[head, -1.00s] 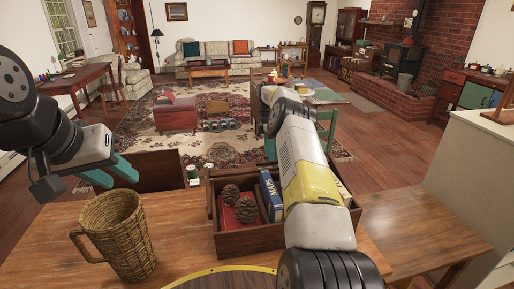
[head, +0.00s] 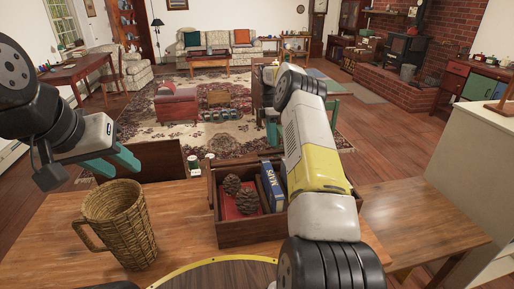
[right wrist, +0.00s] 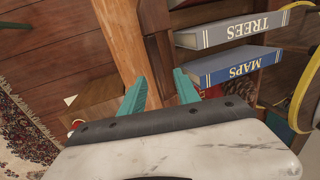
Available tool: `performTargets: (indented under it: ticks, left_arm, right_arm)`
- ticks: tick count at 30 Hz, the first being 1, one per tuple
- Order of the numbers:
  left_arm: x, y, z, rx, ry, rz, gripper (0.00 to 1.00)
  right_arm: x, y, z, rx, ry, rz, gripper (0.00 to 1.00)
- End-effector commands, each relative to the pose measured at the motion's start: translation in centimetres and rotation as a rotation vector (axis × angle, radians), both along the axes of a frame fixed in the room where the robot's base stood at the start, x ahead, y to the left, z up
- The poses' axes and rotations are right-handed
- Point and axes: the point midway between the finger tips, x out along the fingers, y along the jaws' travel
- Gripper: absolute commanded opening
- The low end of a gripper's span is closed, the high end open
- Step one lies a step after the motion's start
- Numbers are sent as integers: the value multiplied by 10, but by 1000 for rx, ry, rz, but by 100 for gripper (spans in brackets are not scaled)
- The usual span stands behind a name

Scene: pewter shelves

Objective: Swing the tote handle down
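The tote (head: 246,233) is an open dark wooden box on the wooden table, holding pine cones (head: 240,194), a blue MAPS book (head: 272,187) and a red item. My right arm covers its right part in the head view. The right wrist view shows a wooden bar (right wrist: 118,40) running down to my right gripper (right wrist: 161,92). Its teal fingers are apart, and the bar passes between or behind them; contact is unclear. Whether this bar is the handle, I cannot tell. My left gripper (head: 117,163) is open and empty, left of the tote and above the wicker mug.
A wicker mug (head: 120,225) stands on the table (head: 190,255) left of the tote. Small jars (head: 194,165) are near the tote's back left. A grey TREES book (right wrist: 230,30) lies beside the MAPS book (right wrist: 236,65). Bare table lies right of my right arm.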

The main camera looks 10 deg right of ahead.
Motion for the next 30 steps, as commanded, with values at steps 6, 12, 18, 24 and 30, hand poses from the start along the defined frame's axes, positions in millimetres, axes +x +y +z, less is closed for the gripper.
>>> performTargets:
  ticks: [6,12,18,24,30]
  left_arm:
    - [0,0,0,0,0,0,36]
    - [0,0,0,0,0,0,36]
    - [0,0,0,0,0,0,36]
    - [0,0,0,0,0,0,36]
    - [0,0,0,0,0,0,36]
  right_arm:
    - [-22,9,4,1,0,3,38]
    - [-48,19,7,0,-1,2,38]
    - [-80,31,10,1,-1,2,38]
    - [-112,44,13,1,-1,1,38]
    - [-132,52,15,1,-2,2,38]
